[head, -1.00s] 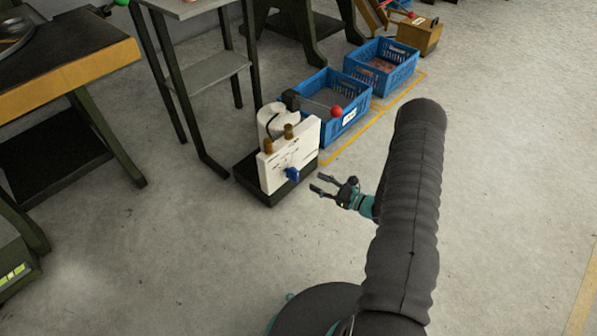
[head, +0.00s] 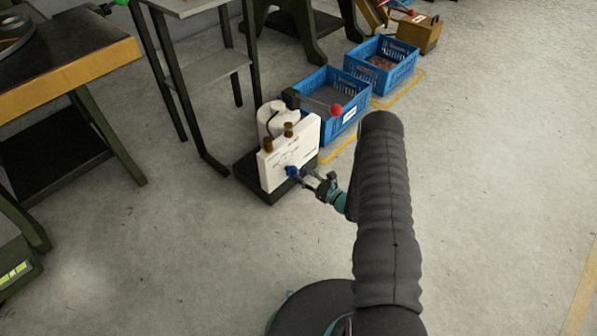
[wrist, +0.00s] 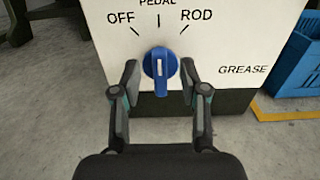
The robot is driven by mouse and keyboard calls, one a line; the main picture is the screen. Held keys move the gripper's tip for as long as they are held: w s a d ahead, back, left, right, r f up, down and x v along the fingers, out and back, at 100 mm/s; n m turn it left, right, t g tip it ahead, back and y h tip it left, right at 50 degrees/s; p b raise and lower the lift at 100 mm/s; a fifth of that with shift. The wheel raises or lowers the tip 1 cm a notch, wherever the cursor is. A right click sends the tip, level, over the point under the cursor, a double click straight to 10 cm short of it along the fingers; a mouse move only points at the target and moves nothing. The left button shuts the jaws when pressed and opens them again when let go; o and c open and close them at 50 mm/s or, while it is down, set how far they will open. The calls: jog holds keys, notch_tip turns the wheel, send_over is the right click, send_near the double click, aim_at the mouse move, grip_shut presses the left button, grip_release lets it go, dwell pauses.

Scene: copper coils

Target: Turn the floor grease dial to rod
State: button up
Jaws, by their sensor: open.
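The grease dial (wrist: 161,66) is a blue knob on a white panel (wrist: 230,45) marked OFF, PEDAL, ROD and GREASE. In the wrist view its raised grip stands about upright, in line with the PEDAL mark at the top; the ROD mark is to the upper right. In the head view the dial (head: 292,171) is low on the front of the white panel. My gripper (wrist: 160,80) is open, with one finger to the left and one to the right of the dial. A gap shows on both sides. In the head view my gripper (head: 306,178) is close in front of the dial.
The grease unit has a red-knobbed lever (head: 336,110) and stands on a black base (head: 244,180). Blue crates (head: 322,92) stand behind it on the right, by a yellow floor line. A dark-legged stand (head: 178,98) is to its left. The floor in front is clear.

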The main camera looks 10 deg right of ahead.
aim_at(298, 171)
jog(key=shift+x, duration=1.75)
grip_shut()
